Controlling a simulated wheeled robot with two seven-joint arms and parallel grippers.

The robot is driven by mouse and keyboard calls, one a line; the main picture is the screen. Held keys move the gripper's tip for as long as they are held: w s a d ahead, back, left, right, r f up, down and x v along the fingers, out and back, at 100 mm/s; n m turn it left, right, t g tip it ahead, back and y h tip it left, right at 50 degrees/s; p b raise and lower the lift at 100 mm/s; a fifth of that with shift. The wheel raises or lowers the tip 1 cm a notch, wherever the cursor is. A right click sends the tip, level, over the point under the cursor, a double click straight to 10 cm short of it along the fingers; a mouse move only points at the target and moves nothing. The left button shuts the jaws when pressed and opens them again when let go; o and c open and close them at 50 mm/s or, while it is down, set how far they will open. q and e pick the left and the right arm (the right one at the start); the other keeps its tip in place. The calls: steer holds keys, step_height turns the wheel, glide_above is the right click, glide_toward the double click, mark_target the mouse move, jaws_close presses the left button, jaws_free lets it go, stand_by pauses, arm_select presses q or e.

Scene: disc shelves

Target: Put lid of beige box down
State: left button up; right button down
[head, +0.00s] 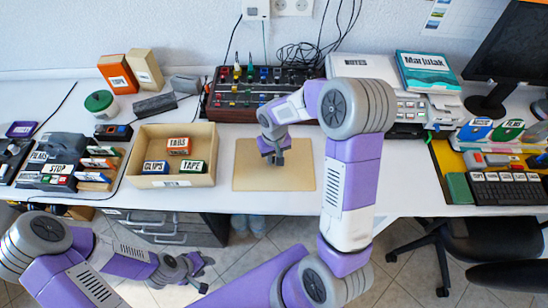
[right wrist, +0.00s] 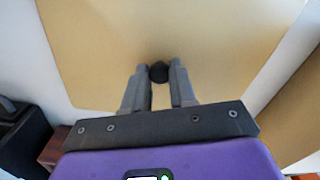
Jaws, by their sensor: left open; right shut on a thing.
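The lid of the beige box is a flat beige panel (head: 250,178) with a dark knob (right wrist: 158,72). It is level at the middle of the table, right of the box; I cannot tell whether it touches the tabletop. My right gripper (head: 275,157) is over it, shut on the knob; the fingers also show in the right wrist view (right wrist: 159,82). The beige box (head: 172,183) stands open, with an orange TABS box (head: 179,146), a CLIPS box (head: 156,168) and a TAPE box (head: 192,167) inside. My left gripper (head: 197,272) is open and empty, below the table's front edge.
A dark panel with several knobs (head: 255,115) stands behind the lid. Several labelled boxes and a STOP block (head: 58,170) are at the left. A white device (head: 360,66) is behind my right arm. Bare white table (head: 222,150) lies between box and lid.

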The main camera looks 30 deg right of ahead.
steer(key=shift+r, duration=0.1)
steer(key=c, duration=0.9)
jaws_free()
steer(key=shift+r, duration=0.1)
step_height(320, 180, up, 12)
steer(key=p, duration=0.3)
steer(key=shift+p, duration=0.4)
